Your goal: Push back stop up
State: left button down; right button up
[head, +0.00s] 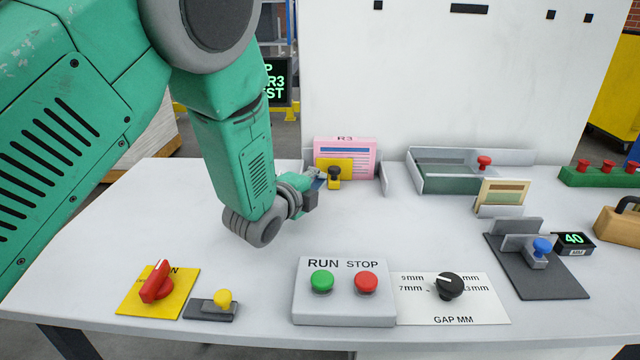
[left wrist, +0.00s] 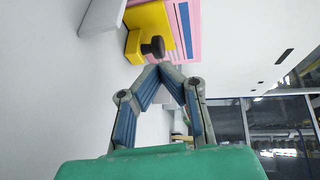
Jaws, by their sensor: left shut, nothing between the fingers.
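A yellow stop block (head: 334,184) with a black knob (head: 334,172) stands in front of a pink sheet stack marked R3 (head: 362,157) at the back of the table. No label on it says back stop. In the left wrist view the yellow block (left wrist: 149,17), black knob (left wrist: 153,47) and pink stack (left wrist: 184,48) are at the top. My left gripper (head: 318,180) is shut and empty, just left of the block; its fingertips (left wrist: 160,68) lie just below the knob in the wrist view. I cannot tell if they touch it. My right gripper is not in view.
A grey tray (head: 425,180) with a red knob (head: 484,161) stands right of the stack. A RUN/STOP box (head: 344,312), a gap dial (head: 450,286) and a red switch on a yellow plate (head: 157,283) line the front. The middle of the table is clear.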

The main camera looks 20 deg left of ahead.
pick_arm(q)
jog(key=shift+v, duration=0.85)
jog(key=shift+s+a+f, duration=0.1)
jog(key=shift+s, duration=0.15)
jog(key=v, duration=0.7)
jog(key=shift+s, duration=0.15)
